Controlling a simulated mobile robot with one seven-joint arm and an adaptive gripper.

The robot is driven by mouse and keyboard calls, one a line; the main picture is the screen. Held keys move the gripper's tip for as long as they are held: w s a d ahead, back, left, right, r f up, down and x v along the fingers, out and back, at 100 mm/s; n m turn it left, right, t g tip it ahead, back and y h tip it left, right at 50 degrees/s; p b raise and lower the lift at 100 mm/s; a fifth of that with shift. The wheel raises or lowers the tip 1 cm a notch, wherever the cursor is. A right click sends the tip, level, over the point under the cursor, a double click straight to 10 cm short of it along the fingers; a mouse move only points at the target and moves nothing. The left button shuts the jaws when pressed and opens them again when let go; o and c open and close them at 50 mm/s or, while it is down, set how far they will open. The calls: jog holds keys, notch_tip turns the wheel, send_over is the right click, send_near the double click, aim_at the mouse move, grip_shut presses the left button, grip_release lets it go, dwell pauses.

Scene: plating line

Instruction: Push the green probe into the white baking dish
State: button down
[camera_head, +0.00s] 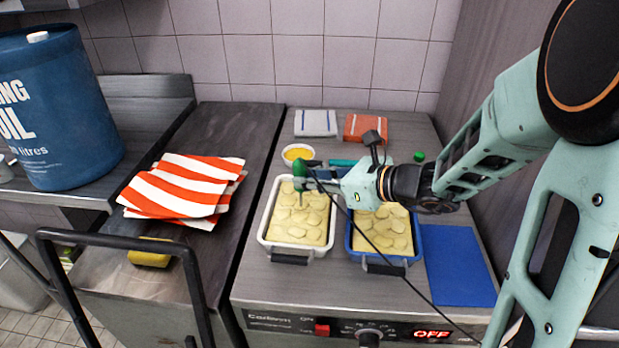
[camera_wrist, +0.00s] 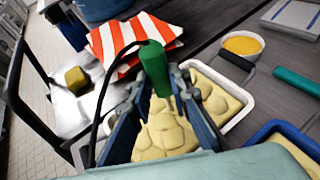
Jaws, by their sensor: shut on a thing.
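The green probe (camera_head: 299,172) is held upright by my gripper (camera_head: 309,178), its metal tip pointing down over the white baking dish (camera_head: 264,221). In the wrist view, the green probe (camera_wrist: 154,62) sits between the two fingers of my gripper (camera_wrist: 155,100), above the pale sliced food in the white baking dish (camera_wrist: 243,111). I cannot tell whether the tip touches or enters the food. The near part of the dish is hidden by my gripper in the wrist view.
A blue baking dish (camera_head: 350,238) with similar food stands right of the white one. Striped cloths (camera_head: 185,190) lie left. A blue mat (camera_head: 459,266) lies right.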

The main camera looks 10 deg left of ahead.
jog(key=shift+f+b, duration=1.85)
dwell(1.7)
dwell(3.8)
jog(key=c, duration=1.7)
grip_release()
jog(key=shift+d, duration=0.1)
